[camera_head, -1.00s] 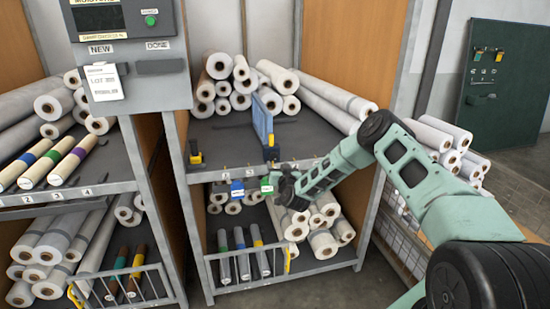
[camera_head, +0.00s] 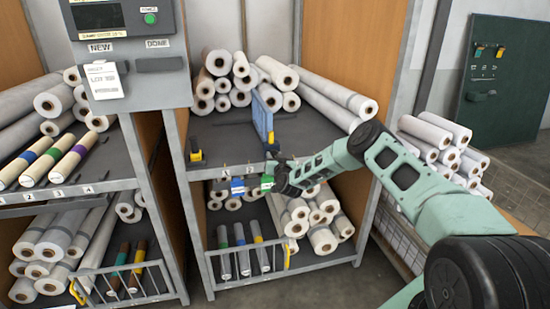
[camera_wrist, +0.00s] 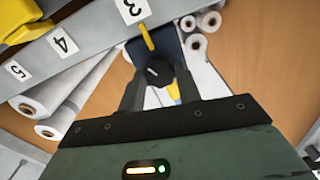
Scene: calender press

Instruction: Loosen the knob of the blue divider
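The blue divider (camera_head: 263,121) stands upright on the upper shelf of the middle rack in the head view. My gripper (camera_head: 274,172) is at the front edge of that shelf, just below the divider's foot. In the wrist view the black knob (camera_wrist: 156,73) shows between the two fingertips of my gripper (camera_wrist: 157,80), in front of a dark blue part of the divider (camera_wrist: 170,48). A yellow pointer (camera_wrist: 147,36) sits by the knob. The fingers are apart; I cannot tell whether they touch the knob. The knob is hidden in the head view.
A second, yellow-and-black divider foot (camera_head: 195,152) stands left on the shelf. Number labels such as 3 (camera_wrist: 133,8) line the shelf edge. Pale rolls (camera_head: 310,90) lie behind; a control box (camera_head: 127,50) stands left.

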